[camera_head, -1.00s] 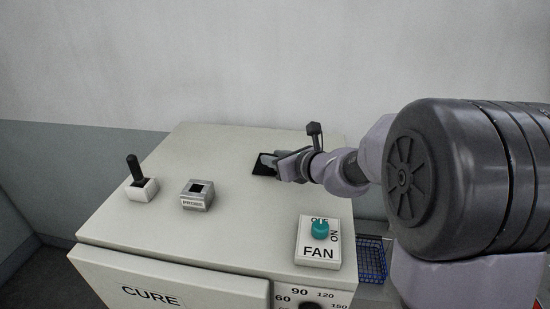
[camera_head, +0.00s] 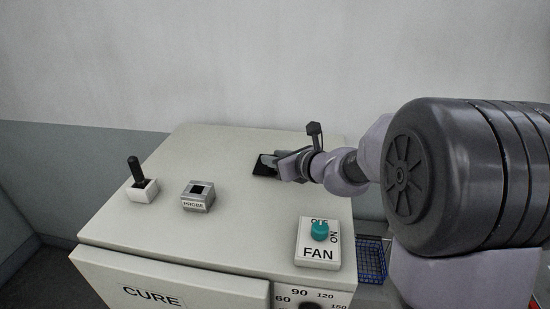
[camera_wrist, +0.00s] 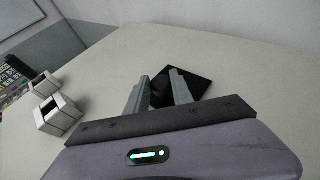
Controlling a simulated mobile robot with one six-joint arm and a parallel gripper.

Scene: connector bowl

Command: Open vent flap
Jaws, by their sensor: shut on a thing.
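The vent flap shows as a flat black square (camera_head: 263,168) in the top of the pale cabinet, toward the back right. In the wrist view the black square (camera_wrist: 200,80) lies around and beyond the fingertips. My gripper (camera_head: 278,163) reaches in from the right, low over the square. In the wrist view my gripper (camera_wrist: 160,80) has its two grey fingers on either side of a small dark piece at the flap and is shut on it. The fingers hide part of the flap, and I cannot tell how far it is tilted.
On the cabinet top stand a black lever switch (camera_head: 143,188), a PROBE socket (camera_head: 197,196) and a FAN switch with a teal knob (camera_head: 320,230). A blue wire basket (camera_head: 371,262) is at the right. The middle of the top is clear.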

